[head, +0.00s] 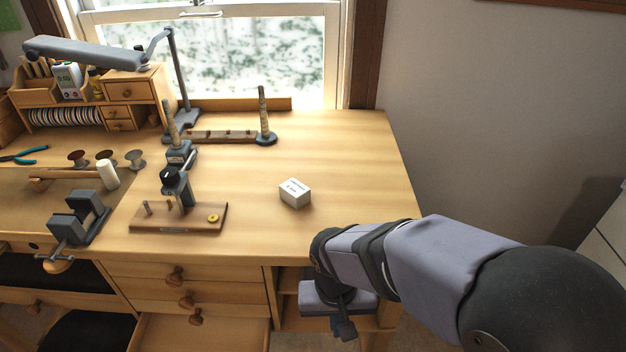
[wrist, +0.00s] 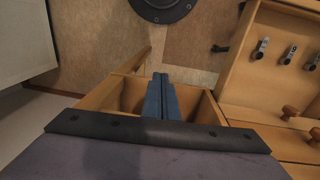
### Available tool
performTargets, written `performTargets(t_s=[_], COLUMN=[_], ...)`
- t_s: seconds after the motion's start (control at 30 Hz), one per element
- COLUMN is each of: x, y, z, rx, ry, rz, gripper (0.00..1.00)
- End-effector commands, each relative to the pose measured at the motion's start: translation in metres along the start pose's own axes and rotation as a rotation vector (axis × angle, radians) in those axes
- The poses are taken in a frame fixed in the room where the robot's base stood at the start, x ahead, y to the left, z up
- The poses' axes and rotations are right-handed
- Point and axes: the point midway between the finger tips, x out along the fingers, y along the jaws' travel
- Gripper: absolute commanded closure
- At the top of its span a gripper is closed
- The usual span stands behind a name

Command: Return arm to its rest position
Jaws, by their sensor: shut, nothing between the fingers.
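My gripper (head: 346,332) hangs low in front of the workbench (head: 345,240), near its front right corner in the head view. The fingers point downward, below the level of the bench top. In the wrist view my gripper (wrist: 160,78) shows two dark blue-grey fingers pressed together with nothing between them. Behind the fingers in that view are open wooden compartments (wrist: 205,108) of the bench. My arm comes in from the lower right of the head view and hides part of the bench's front right side.
A small white box (head: 295,193) lies on the bench top. A wooden stand with a dark device (head: 178,217), a vise (head: 78,220) and a lamp (head: 90,52) are farther left. A drawer (head: 200,333) is pulled out below. The right part of the top is clear.

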Motion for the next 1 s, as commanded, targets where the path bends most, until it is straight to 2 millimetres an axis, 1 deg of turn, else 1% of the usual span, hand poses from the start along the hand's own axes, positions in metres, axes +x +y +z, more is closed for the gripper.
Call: performTargets(t_s=[0.03,0.1,0.2,0.4,0.53,0.6,0.83,0.97,1.0], x=[0.001,0.003,0.005,0.009,0.012,-0.008,-0.045,-0.072,-0.082], y=[0.017,0.035,0.055,0.086,0.102,0.101,0.104,0.106,0.107], z=[0.002,0.005,0.012,0.026,0.036,0.034,0.033,0.032,0.032], rx=[0.015,0.014,0.012,0.011,0.013,0.003,0.001,0.001,0.000], ry=[-0.007,-0.015,-0.022,-0.027,-0.024,-0.024,-0.025,-0.025,-0.025], rz=[-0.010,-0.023,-0.040,-0.069,-0.085,-0.084,-0.084,-0.084,-0.084], gripper=[1.00,1.00,1.00,1.00,1.00,1.00,1.00,1.00,1.00])
